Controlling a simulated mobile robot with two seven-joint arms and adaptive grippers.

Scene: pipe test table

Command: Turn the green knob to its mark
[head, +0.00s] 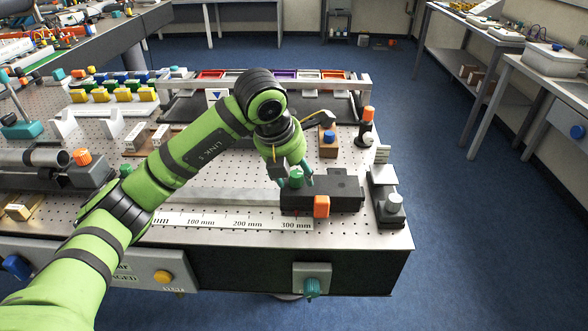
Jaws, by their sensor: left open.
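The green knob (296,179) stands on top of a dark block (345,192) near the front right of the perforated table. My left gripper (294,181) reaches down from above, its teal fingertips open at either side of the knob. I cannot tell whether the fingers touch the knob. The mark for the knob cannot be made out; the gripper and the small size hide detail there. My right gripper is not in view.
An orange knob (321,206) sits on the dark block's front. A ruler strip (235,221) lies left of it. A grey-capped fixture (388,203) stands close on the right. Behind are a blue-knobbed block (329,140) and an orange-capped post (368,127). A teal knob (312,287) is on the front panel.

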